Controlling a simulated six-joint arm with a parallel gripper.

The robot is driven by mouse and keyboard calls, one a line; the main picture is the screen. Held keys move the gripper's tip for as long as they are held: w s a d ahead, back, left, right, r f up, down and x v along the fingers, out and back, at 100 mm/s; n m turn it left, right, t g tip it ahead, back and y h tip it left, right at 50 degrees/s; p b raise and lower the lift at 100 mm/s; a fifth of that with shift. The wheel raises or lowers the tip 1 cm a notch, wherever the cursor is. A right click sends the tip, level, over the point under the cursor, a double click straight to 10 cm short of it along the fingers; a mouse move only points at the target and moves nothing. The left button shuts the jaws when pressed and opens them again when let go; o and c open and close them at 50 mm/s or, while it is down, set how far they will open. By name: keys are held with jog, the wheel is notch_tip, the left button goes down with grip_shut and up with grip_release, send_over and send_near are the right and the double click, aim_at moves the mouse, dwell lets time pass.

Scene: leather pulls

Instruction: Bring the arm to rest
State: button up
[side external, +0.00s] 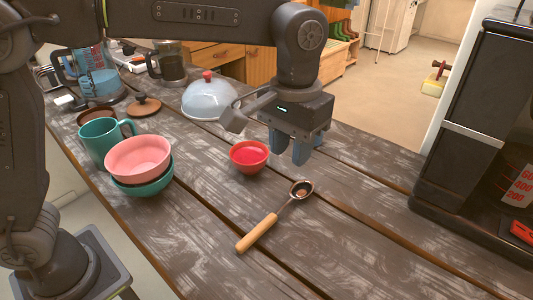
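My gripper (291,152) hangs from the arm above the wooden table (345,225), pointing down. Its blue-grey fingers are seen at an angle, and the gap between them is hard to make out. I see nothing held in it. A small red bowl (249,157) is on the table just left of the fingers in the picture. A ladle-like spoon (268,222) with a wooden handle and a dark metal bowl lies on the table below and in front of the gripper.
A pink bowl (138,157) is stacked in a teal bowl (147,186) beside a teal mug (101,139). A pale dome with a red knob (210,97) sits behind. A black coffee machine (478,135) stands at right. The table's front right is clear.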

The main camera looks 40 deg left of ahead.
send_over(286, 204)
jog(key=shift+w+f, duration=0.1)
jog(key=shift+f, duration=3.95)
jog(key=shift+f, duration=0.1)
